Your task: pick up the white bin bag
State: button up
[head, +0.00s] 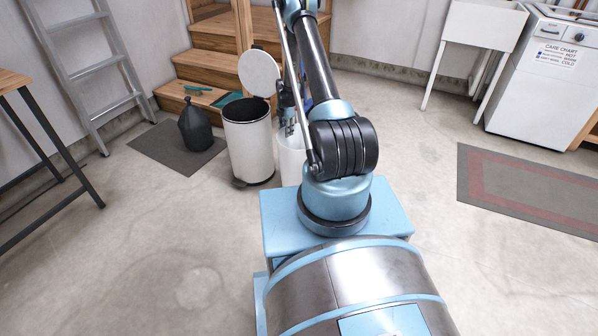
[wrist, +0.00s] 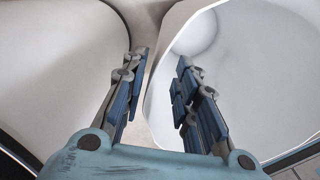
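My gripper (wrist: 160,78) is open and empty in the wrist view, its two blue-grey fingers apart and pointing downward. A white open container (wrist: 275,65) with a smooth inside fills the right of that view, behind the right finger. In the head view a white rounded thing (head: 291,158), partly hidden by my arm, stands right of the pedal bin, near my gripper (head: 290,128). I cannot tell whether it is the white bin bag or a bucket. No other white bag shows.
A white pedal bin (head: 248,145) with its lid up stands left of my arm. A black bag (head: 195,127) sits on a dark mat (head: 165,148). Wooden steps (head: 215,62) and a ladder (head: 100,68) are behind. The floor at left front is clear.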

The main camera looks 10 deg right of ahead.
aim_at(286, 142)
jog(key=shift+a+f, duration=0.1)
jog(key=shift+f, duration=2.5)
jog(key=shift+f, duration=0.25)
grip_shut()
jog(key=shift+w, duration=0.1)
